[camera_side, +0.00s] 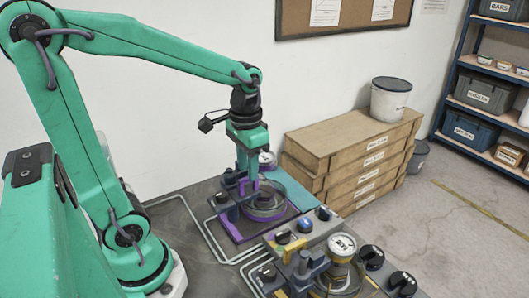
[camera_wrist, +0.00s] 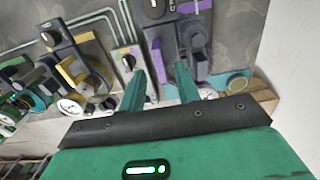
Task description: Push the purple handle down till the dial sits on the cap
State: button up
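The purple-trimmed lever frame (camera_side: 232,228) stands on the bench below my gripper (camera_side: 246,180). Purple handle parts (camera_side: 240,187) show at the fingertips; I cannot tell whether they touch. A white-faced dial (camera_side: 267,158) shows just behind my gripper, and a round ringed part (camera_side: 264,207), perhaps the cap, sits low on the purple base. In the wrist view my gripper (camera_wrist: 164,88) has its two green fingers apart, with purple frame parts (camera_wrist: 157,58) between and beyond them. The dial and cap are not clear in that view.
A yellow-trimmed lever frame with a dial (camera_side: 342,244) and black knobs (camera_side: 372,257) stands at the front right. Several other frames show in the wrist view, including a yellow one (camera_wrist: 75,72). Wooden drawers (camera_side: 350,165) with a white bucket (camera_side: 390,98) stand behind.

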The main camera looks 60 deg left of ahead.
aim_at(249, 192)
jog(key=shift+f, duration=0.85)
grip_shut()
jog(key=shift+f, duration=2.5)
grip_release()
jog(key=shift+r, duration=3.9)
